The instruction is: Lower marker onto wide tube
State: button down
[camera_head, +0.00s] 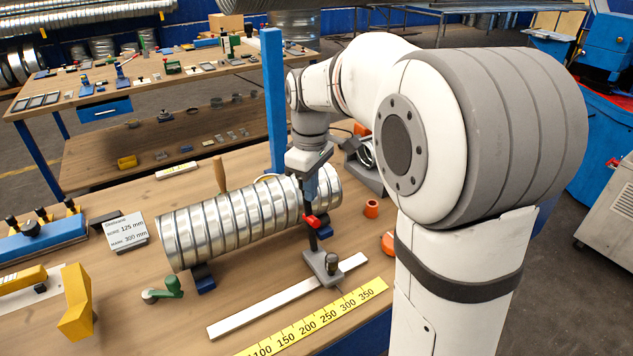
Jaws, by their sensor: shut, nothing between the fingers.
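The wide tube (225,222) is a shiny spiral duct lying across the wooden bench on small dark supports. The marker appears to be the dark upright stand with a red part (315,220) and a grey base (322,266). It stands in front of the tube near its right end, with its base at the white rail (270,303). My gripper (310,196) points down just above the red part, in front of the tube's right end. Its fingers are shut and empty. Whether the fingers touch the red part, or the marker touches the tube, I cannot tell.
A yellow scale (318,318) lies along the bench front. A sign (127,232) reads bore 125 mm, mark 300 mm. A blue post (273,100) stands behind the tube. An orange cup (371,208) sits to the right.

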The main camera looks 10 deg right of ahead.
jog(key=shift+w+a, duration=0.1)
jog(key=shift+w, duration=0.2)
jog(key=shift+s, duration=0.15)
jog(key=shift+s+d+b, duration=0.15)
jog(key=shift+s+d, duration=0.05)
jog(key=shift+s, duration=0.35)
jog(key=shift+s+d+b, duration=0.15)
jog(key=shift+s+d, duration=0.05)
jog(key=shift+s, duration=0.35)
notch_tip(320, 180, up, 9)
jog(key=p, duration=0.7)
